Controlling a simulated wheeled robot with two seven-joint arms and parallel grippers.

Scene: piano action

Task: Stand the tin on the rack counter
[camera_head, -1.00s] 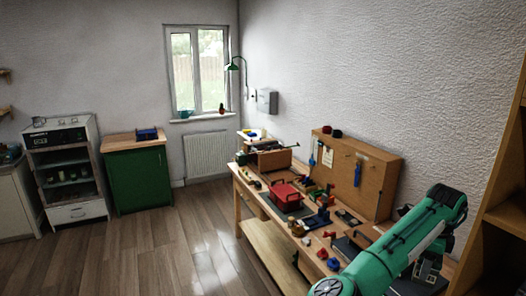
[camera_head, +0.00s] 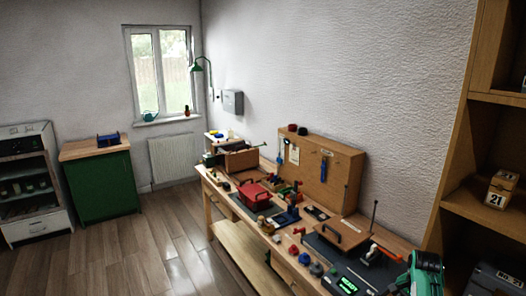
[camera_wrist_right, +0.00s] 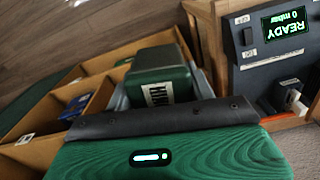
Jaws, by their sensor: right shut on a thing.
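In the right wrist view a dark green tin (camera_wrist_right: 155,72) with a white label of dark letters sits between the grey fingers of my right gripper (camera_wrist_right: 160,88), which is shut on it. The gripper's body hides the near part of the tin. In the head view only a green piece of my right arm shows at the lower right; its gripper and the tin are out of that view. My left gripper is in neither view. A grey rack unit (camera_head: 28,190) stands at the far left, beside a green cabinet with a bare-edged wooden counter top (camera_head: 85,150).
A cluttered workbench (camera_head: 225,190) runs along the wall, with a red toolbox (camera_head: 252,196) and a pegboard (camera_head: 340,180). Wooden shelves (camera_head: 450,205) stand at the right. The wrist view shows a wooden divided tray (camera_wrist_right: 100,80) and a READY display (camera_wrist_right: 287,25). Floor at left is clear.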

